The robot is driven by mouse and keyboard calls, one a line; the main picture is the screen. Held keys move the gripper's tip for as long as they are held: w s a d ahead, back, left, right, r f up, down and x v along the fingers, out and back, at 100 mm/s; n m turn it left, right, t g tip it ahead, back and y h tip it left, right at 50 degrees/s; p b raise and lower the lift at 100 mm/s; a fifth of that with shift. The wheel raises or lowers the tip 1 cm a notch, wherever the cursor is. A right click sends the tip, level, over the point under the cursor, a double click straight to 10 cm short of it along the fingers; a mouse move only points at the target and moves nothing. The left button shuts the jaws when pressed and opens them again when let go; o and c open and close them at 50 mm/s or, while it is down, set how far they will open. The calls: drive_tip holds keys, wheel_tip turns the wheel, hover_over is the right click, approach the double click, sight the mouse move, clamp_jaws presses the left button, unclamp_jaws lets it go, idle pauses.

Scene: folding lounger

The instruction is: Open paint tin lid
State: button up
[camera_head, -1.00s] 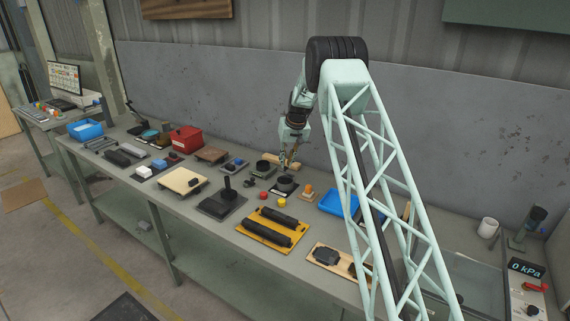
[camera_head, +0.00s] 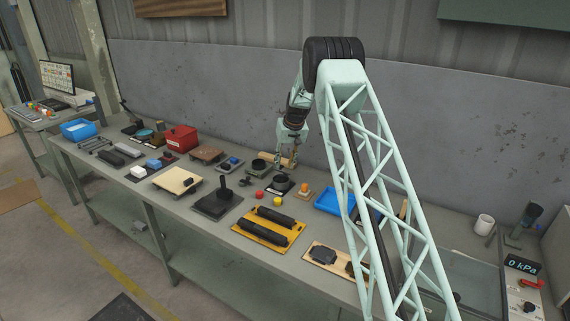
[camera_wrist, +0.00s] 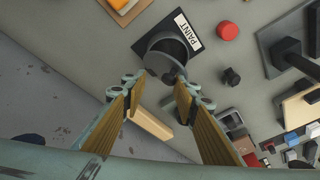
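The paint tin (camera_wrist: 158,62) is a dark grey round tin on a black-bordered mat with a white "PAINT" label (camera_wrist: 184,33). In the wrist view it lies just beyond my fingertips, with a dark crescent along its upper right. In the head view the tin (camera_head: 280,184) is a small dark round shape on the bench, below my gripper (camera_head: 286,165). In the wrist view my gripper (camera_wrist: 158,88) is open, with its two fingers well apart and nothing visible between them.
A red button (camera_wrist: 228,31) and a small black knob (camera_wrist: 232,76) are near the tin. A wooden block (camera_wrist: 150,124) lies behind my fingers. A yellow tray with black rollers (camera_head: 268,228) and a blue tray (camera_head: 333,201) are close by. The grey wall stands behind the bench.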

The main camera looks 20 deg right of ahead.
drive_tip(key=shift+r, duration=0.25)
drive_tip(key=shift+v, duration=0.8)
drive_tip(key=v, duration=1)
